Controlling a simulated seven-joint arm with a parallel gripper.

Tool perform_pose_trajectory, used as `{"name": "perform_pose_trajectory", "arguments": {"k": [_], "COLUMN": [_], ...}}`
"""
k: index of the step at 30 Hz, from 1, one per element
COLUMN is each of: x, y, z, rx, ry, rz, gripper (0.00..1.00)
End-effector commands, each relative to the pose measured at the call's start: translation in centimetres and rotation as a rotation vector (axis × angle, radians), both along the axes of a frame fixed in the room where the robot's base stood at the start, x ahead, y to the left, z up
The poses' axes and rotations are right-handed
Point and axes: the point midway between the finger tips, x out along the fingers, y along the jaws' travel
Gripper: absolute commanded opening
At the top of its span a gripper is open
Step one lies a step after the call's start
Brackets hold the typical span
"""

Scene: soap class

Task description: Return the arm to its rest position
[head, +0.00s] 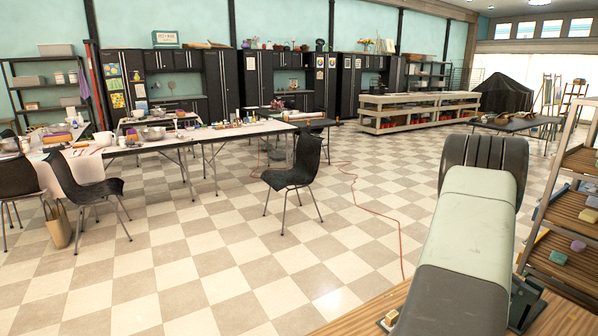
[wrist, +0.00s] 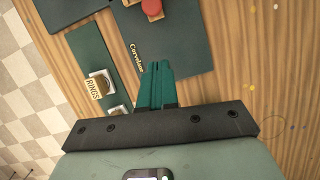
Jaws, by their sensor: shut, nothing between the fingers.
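My gripper (wrist: 157,84) shows in the wrist view with its two green fingers side by side and nothing between them. It is shut and points at a wooden table with dark green mats. My arm (head: 468,220) fills the right side of the head view, bent above the table. The gripper itself is hidden in the head view.
The wooden table (wrist: 231,65) carries dark mats (wrist: 184,42), a round red object (wrist: 152,8) and a box marked RINGS (wrist: 96,87). In the head view a shelf (head: 567,160) with soap-like blocks stands close at the right. A black chair (head: 294,172) stands on the open checkered floor.

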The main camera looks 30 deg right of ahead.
Motion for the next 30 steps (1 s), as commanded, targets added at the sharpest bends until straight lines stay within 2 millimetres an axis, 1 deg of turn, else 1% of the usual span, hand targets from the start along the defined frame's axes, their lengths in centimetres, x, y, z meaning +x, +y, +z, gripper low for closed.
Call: {"name": "perform_pose_trajectory", "arguments": {"k": [1, 11, 12, 17, 18, 24, 30], "x": [0.0, 0.3, 0.1, 0.0, 0.1, -0.1, -0.2], "y": [0.3, 2.5, 2.0, 0.8, 0.6, -0.7, -1.7], "z": [1.1, 7.4, 6.9, 6.9, 5.7, 2.0, -0.5], "rx": [-0.001, -0.002, 0.005, 0.003, 0.006, 0.004, 0.003], "ry": [0.000, -0.001, -0.001, -0.001, 0.003, 0.002, 0.001], "rz": [-0.001, -0.001, -0.003, -0.002, 0.001, 0.001, 0.002], "gripper": [0.00, 0.00, 0.00, 0.00, 0.00, 0.00, 0.00]}}
